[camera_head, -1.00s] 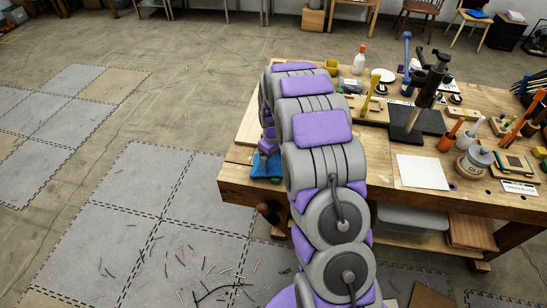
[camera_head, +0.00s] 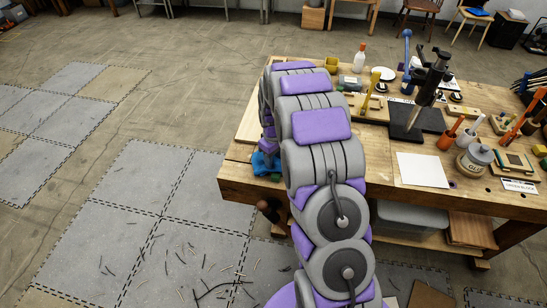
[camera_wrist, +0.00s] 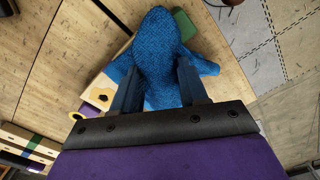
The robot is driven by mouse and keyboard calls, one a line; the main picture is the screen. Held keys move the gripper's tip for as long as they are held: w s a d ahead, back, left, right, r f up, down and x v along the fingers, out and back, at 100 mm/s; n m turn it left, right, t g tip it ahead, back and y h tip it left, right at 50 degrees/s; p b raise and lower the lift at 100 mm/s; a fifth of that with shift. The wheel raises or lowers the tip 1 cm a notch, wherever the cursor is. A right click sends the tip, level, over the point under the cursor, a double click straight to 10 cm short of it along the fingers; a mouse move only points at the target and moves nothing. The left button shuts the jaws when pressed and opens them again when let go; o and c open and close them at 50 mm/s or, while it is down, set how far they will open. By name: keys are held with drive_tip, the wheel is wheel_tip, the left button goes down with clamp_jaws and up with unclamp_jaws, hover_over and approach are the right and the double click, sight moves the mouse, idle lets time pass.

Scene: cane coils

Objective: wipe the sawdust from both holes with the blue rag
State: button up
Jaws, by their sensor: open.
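The blue rag (camera_wrist: 155,45) lies bunched in front of my gripper in the wrist view. Part of it also shows at the bench's left edge in the head view (camera_head: 265,164). My gripper (camera_wrist: 158,85) is open, with a dark finger on either side of the rag. I cannot tell whether the fingers touch it. A pale wooden block (camera_wrist: 98,92) shows partly from under the rag. I cannot make out the two holes or any sawdust; the rag and my arm cover much of this area.
The wooden workbench (camera_head: 400,207) carries a white sheet (camera_head: 422,170), a glue pot (camera_head: 474,161), a black stand (camera_head: 415,120) and several tools to the right of my arm. A green thing (camera_wrist: 184,25) is beside the rag. Open floor lies to the left.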

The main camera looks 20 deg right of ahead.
clamp_jaws()
idle(0.3)
drive_tip(key=shift+r, duration=0.2)
drive_tip(key=shift+d+r, duration=0.1)
drive_tip(key=shift+d, duration=0.05)
